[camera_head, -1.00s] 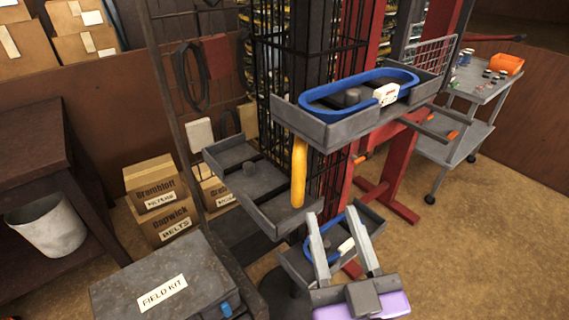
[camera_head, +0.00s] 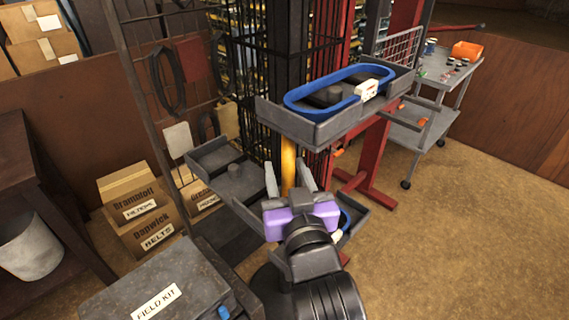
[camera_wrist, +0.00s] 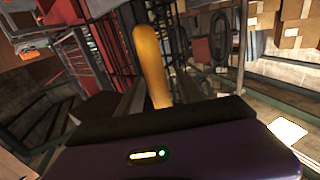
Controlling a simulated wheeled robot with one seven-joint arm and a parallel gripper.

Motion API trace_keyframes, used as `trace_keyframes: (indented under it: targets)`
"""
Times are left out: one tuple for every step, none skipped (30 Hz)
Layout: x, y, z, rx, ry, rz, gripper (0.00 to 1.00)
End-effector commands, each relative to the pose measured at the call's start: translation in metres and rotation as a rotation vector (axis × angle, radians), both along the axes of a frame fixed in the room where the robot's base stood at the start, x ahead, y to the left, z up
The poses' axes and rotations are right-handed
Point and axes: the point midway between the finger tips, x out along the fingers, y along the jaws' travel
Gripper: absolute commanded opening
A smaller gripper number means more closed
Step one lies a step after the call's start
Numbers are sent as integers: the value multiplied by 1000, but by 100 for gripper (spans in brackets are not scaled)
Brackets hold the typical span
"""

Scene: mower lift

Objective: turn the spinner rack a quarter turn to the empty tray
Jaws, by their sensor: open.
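The spinner rack (camera_head: 290,60) is a dark wire-cage column with grey trays. Its upper tray (camera_head: 315,133) faces front right and holds a blue belt (camera_head: 295,97) with a white tag. The empty tray (camera_head: 212,152), with only a round post in it, is lower and to the left. A lower tray (camera_head: 378,195) with blue in it is partly hidden by my gripper. A yellow handle (camera_head: 288,160) hangs below the upper tray; it also shows in the wrist view (camera_wrist: 150,60). My gripper (camera_head: 287,182) is open, its fingers appearing either side of the handle; contact is unclear.
A field kit case (camera_head: 165,280) stands at the front left. Labelled cartons (camera_head: 140,205) and a white bin (camera_head: 30,245) are behind it. A grey cart (camera_head: 440,90) with an orange bin stands at the back right. The floor at right is clear.

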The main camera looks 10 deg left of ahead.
Motion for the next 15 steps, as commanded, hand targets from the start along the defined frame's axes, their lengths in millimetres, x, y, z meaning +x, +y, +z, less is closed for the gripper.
trace_keyframes:
  targets:
    - [6,2,1,0,0,0,43]
    - [8,3,1,0,0,0,43]
    - [10,3,0,0,0,0,43]
    - [12,4,0,-1,1,0,43]
    - [13,4,0,-1,1,0,43]
    - [14,5,0,-1,1,0,43]
    - [14,5,0,-1,0,0,43]
    - [15,5,0,-1,0,0,43]
    - [15,5,0,-1,0,0,43]
    - [15,5,0,-1,0,0,43]
    - [15,5,0,-1,0,0,43]
    - [15,5,0,-1,0,0,43]
    - [15,5,0,-1,0,0,43]
    - [14,5,0,-1,0,0,41]
    - [14,5,0,-1,0,0,33]
